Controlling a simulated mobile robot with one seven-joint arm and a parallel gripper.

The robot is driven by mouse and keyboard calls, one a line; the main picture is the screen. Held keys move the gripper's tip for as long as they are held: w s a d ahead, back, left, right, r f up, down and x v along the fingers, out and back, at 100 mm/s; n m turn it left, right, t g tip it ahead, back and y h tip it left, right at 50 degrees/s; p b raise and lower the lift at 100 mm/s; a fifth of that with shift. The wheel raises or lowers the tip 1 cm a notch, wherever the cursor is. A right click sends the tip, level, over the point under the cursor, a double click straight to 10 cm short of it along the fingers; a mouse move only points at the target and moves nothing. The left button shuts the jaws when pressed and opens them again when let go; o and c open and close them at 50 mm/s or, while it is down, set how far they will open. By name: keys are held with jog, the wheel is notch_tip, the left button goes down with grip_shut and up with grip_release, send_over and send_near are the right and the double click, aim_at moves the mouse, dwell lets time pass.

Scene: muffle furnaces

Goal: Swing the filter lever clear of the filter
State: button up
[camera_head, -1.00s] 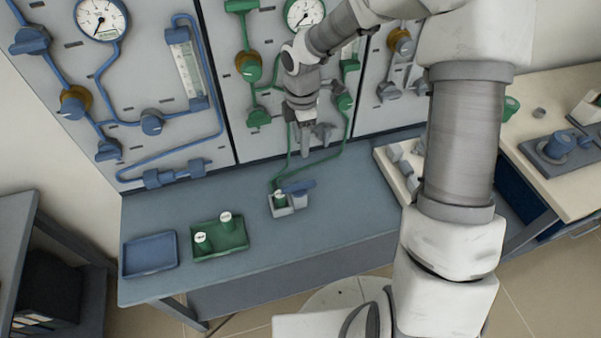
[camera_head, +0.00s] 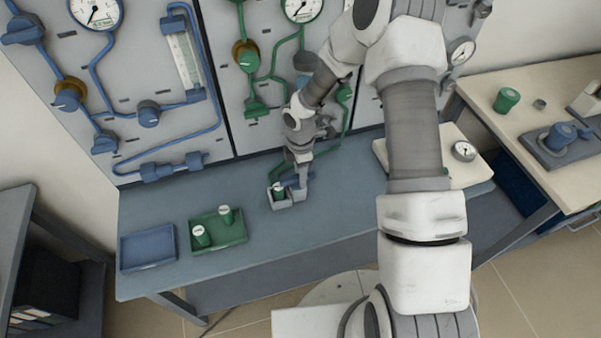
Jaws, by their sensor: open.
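The filter (camera_head: 279,189), a small green cylinder with a pale top, sits upright in a light grey holder (camera_head: 284,204) on the blue-grey bench. The blue filter lever (camera_head: 290,183) shows only in part, at the right of the filter near its top. My gripper (camera_head: 302,181) points down at the right side of the holder, its fingers close beside the lever. It is open. The fingers hide the lever's right part, and I cannot tell whether they touch it.
A green tray (camera_head: 239,238) with two green cylinders and an empty blue tray (camera_head: 147,265) lie left on the bench (camera_head: 330,205). Panels with gauges and pipes stand behind; a green pipe (camera_head: 344,130) runs close to my gripper. The bench front right of the holder is clear.

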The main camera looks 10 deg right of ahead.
grip_shut()
dwell(0.3)
jog(key=shift+f, duration=0.1)
jog(key=m+b, duration=0.2)
jog(key=m, duration=0.2)
jog(key=shift+s+b, duration=0.15)
jog(key=shift+b, duration=0.2)
jog(key=m+b, duration=0.2)
jog(key=m, duration=0.3)
jog(key=shift+s+m+b, duration=0.15)
jog(key=shift+m+b, duration=0.15)
jog(key=shift+b, duration=0.1)
jog(key=m+b, duration=0.1)
jog(key=m, duration=0.1)
jog(key=m+b, duration=0.1)
jog(key=m, duration=0.1)
jog(key=shift+s+a, duration=0.15)
jog(key=shift+a, duration=0.05)
jog(key=shift+a+m+b, duration=0.1)
jog(key=shift+m+b, duration=0.45)
jog(key=shift+m, duration=1.55)
